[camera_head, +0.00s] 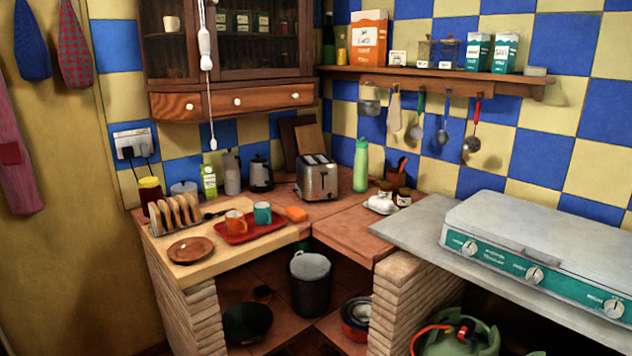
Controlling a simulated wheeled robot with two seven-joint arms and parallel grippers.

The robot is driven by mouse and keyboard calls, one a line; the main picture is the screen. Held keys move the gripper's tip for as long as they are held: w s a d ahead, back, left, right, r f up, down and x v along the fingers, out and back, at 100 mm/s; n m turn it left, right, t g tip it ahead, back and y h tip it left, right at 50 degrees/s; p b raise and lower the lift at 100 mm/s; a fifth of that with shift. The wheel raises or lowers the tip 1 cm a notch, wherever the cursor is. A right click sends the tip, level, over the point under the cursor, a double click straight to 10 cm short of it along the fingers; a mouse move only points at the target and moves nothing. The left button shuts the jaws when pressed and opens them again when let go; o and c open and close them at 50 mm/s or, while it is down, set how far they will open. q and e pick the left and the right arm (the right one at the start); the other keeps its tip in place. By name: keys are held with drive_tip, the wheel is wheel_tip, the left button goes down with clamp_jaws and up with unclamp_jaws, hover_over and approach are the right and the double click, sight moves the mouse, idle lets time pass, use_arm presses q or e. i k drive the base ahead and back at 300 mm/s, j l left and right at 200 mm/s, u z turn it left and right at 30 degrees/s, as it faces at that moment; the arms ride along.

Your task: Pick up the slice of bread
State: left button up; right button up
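Several slices of bread (174,213) stand upright in a toast rack (158,231) at the left end of the counter, behind a brown plate (190,250). They stand close together in a row. Neither of my grippers shows in the head view, so I cannot tell their state or where they are relative to the bread.
A red tray (250,234) with an orange mug (236,222) and a teal mug (262,212) lies right of the rack. A toaster (317,178) and a green bottle (361,165) stand farther back. A jar (150,191) is behind the rack. A stove (540,250) fills the right.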

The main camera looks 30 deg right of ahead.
sight(164, 208)
drive_tip(key=i+j+u, duration=0.25)
drive_tip(key=i, duration=0.85)
drive_tip(key=l, duration=0.15)
